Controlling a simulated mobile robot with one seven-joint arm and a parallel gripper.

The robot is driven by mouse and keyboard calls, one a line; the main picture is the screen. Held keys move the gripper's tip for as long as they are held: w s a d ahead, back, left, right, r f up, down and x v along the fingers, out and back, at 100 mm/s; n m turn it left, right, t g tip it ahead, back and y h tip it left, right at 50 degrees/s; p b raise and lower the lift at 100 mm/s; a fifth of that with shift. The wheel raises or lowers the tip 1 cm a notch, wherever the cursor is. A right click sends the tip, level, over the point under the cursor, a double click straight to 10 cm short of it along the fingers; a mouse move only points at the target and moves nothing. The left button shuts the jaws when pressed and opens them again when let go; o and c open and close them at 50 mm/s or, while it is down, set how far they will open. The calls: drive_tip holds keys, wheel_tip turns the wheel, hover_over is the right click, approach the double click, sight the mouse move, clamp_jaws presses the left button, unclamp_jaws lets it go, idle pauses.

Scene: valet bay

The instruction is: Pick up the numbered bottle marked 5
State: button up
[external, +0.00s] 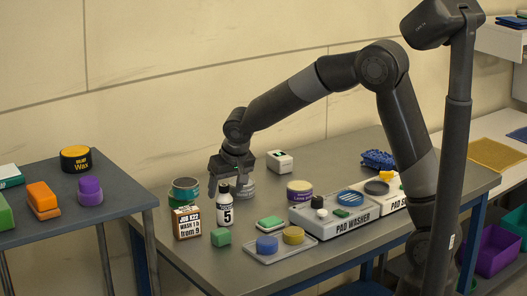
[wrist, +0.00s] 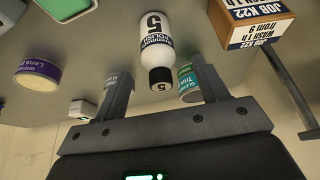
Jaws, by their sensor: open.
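The bottle marked 5 (external: 225,212) is white with a black cap and a black number on its label. It stands upright on the grey workbench. In the wrist view the bottle (wrist: 154,38) appears upside down, its cap between the two fingers in the picture. My gripper (external: 231,184) is open and empty, pointing down close to the bottle's top in the external view. In the wrist view the fingers of my gripper (wrist: 161,72) stand apart on either side of the cap, with no clear contact. The exact depth between fingers and bottle cannot be told.
A teal-labelled tin (external: 186,184) and a job-card box (external: 187,223) stand close left of the bottle. A green block (external: 221,237) lies in front. A purple-labelled tin (external: 299,190), a pad tray (external: 266,257) and the pad washer (external: 345,224) stand to the right.

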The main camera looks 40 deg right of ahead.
sight(226, 194)
drive_tip(key=x, duration=0.5)
drive_tip(key=shift+d+f, duration=0.1)
drive_tip(key=shift+f, duration=0.25)
drive_tip(key=c, duration=1.2)
drive_tip(key=shift+o, duration=0.2)
drive_tip(key=shift+r, duration=0.2)
